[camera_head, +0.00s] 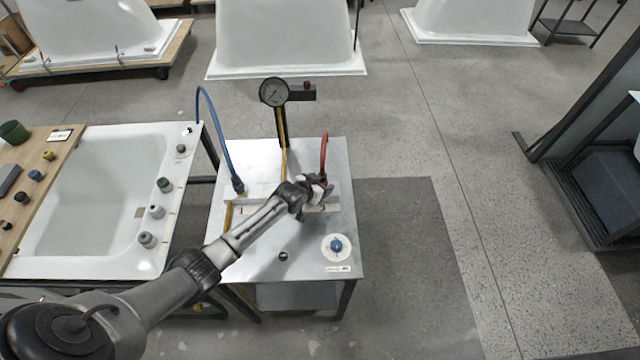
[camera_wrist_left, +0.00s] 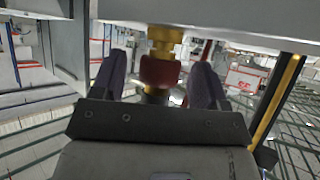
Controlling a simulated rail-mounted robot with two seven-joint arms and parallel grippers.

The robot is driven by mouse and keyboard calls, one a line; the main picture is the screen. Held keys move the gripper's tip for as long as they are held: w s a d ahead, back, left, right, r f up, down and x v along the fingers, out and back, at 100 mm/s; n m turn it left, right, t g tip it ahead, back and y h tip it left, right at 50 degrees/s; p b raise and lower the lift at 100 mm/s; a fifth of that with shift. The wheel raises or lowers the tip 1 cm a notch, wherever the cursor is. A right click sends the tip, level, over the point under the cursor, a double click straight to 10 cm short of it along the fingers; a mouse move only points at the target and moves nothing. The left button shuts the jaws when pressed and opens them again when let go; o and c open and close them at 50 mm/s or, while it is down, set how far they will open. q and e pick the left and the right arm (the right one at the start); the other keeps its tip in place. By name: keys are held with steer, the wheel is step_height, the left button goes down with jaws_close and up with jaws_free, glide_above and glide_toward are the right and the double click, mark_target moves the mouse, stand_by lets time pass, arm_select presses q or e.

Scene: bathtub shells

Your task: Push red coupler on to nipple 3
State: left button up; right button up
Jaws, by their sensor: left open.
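The red hose (camera_head: 324,150) comes down to the far right part of the small metal table. My left gripper (camera_head: 324,189) is at its lower end and covers the coupler and nipple 3 there in the head view. In the left wrist view the red coupler (camera_wrist_left: 160,71) lies between the two dark fingers of my left gripper (camera_wrist_left: 159,80), which are open with a gap on each side. A brass fitting (camera_wrist_left: 161,41) is in line with the coupler and appears to meet it. I cannot tell how far they overlap. My right gripper is not in view.
A blue hose (camera_head: 213,130) ends on the left of the metal table (camera_head: 260,265). A pressure gauge (camera_head: 273,92) stands behind on a post. A blue-knobbed valve (camera_head: 336,245) is at front right. A white bathtub shell (camera_head: 100,200) lies to the left.

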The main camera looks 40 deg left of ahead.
arm_select(q)
steer(key=shift+s, duration=0.1)
steer(key=p+v, duration=0.2)
steer(key=v, duration=1.1)
steer(key=shift+s+r, duration=0.15)
steer(key=shift+s, duration=0.15)
